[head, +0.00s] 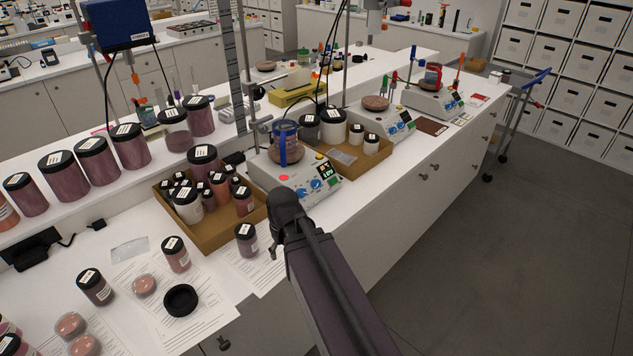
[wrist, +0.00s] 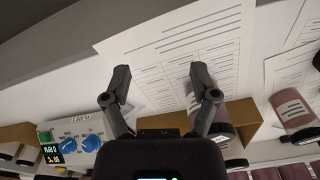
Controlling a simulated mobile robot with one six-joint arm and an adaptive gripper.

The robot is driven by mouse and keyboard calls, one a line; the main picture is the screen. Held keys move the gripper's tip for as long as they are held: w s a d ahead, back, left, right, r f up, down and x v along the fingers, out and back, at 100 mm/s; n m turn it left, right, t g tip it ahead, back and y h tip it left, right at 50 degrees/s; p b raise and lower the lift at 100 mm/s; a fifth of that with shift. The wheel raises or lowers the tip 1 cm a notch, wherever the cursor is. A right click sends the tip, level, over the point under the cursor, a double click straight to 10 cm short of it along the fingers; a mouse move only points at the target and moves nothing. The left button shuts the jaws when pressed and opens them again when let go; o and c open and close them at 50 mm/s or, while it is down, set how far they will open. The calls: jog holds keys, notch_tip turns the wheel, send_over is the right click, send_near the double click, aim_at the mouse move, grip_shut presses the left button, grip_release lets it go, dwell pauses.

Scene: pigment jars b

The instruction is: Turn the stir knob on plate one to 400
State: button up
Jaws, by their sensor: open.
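The nearest hotplate stirrer (head: 262,174) stands on the bench with a blue-marked vessel (head: 287,147) on top. Its front has two blue knobs (head: 302,194) and (head: 316,184) beside a lit display (head: 325,170). In the wrist view the knobs (wrist: 68,143) and (wrist: 91,143) are at lower left by the display (wrist: 52,152); their lettering is too small to read surely. My gripper (wrist: 160,88) is open and empty, over papers, to the right of the knobs and apart from them. In the head view my dark wrist (head: 287,212) hides the fingers.
A cardboard tray of jars (head: 215,238) stands left of the plate. A loose jar (head: 246,239) is near my gripper and shows close to one finger in the wrist view (wrist: 216,128). Two more hotplates (head: 397,128) and (head: 432,103) stand farther along. The aisle floor (head: 480,270) is clear.

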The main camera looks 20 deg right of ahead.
jog(key=w+d+r+n+t+p, duration=0.25)
jog(key=w+d+r+p, duration=0.3)
jog(key=w+d, duration=0.35)
jog(key=n+t+p, duration=0.3)
jog(key=n+p, duration=0.1)
jog(key=n, duration=0.1)
send_near(318, 183)
jog(key=w+v, duration=0.1)
jog(key=v, duration=0.3)
jog(key=shift+s+m+g, duration=0.15)
jog(key=shift+m+g, duration=0.1)
jog(key=shift+f+b, duration=0.1)
jog(key=shift+b, duration=0.3)
jog(key=b+x, duration=1.2)
jog(key=x, duration=0.1)
jog(key=shift+f, duration=0.25)
grip_shut()
